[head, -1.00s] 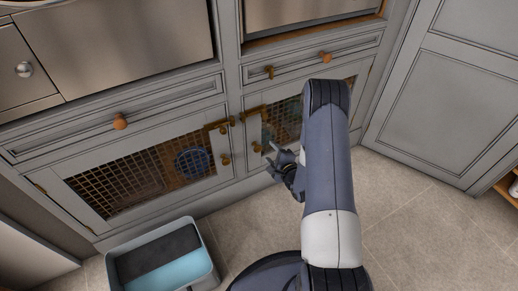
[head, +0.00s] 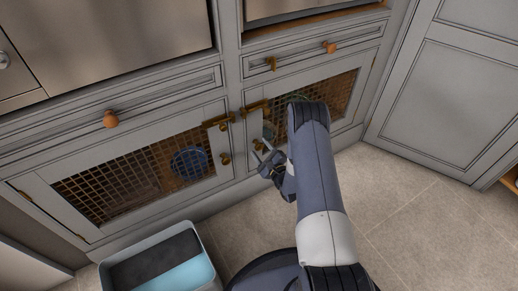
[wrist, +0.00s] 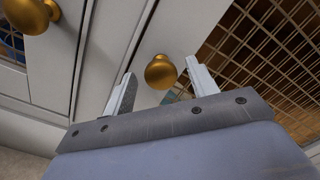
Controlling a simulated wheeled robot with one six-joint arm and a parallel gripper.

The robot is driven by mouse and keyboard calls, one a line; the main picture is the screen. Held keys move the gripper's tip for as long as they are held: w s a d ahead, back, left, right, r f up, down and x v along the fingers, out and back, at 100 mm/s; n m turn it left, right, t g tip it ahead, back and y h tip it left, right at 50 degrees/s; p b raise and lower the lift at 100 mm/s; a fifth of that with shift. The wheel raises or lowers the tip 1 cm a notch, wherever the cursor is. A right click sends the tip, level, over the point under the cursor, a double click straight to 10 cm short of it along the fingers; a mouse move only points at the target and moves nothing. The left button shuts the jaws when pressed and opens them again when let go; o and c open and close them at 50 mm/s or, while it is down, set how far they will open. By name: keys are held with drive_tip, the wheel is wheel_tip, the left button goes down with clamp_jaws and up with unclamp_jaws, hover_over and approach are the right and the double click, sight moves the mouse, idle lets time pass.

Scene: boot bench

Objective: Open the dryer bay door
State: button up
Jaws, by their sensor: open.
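Two low cabinet doors with brass mesh stand side by side, both shut: a left door (head: 208,187) and a right door (head: 240,150). I cannot tell by a label which is the dryer bay. My gripper (head: 258,157) is open and empty in front of the right door's left edge. In the wrist view, the right door's round brass knob (wrist: 160,72) appears between the two fingertips of my gripper (wrist: 161,76), with no contact visible. The left door's knob (wrist: 30,14) is off to the left there. My forearm hides part of the right door in the head view.
Brass fittings (head: 217,122) sit at the doors' upper inner corners. Drawers with an orange knob (head: 110,118) run above. A grey-blue tray (head: 207,258) stands on the floor before the left door. A tall panel (head: 440,90) is at right. Floor at right is clear.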

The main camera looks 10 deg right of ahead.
drive_tip(key=shift+x, duration=1)
clamp_jaws()
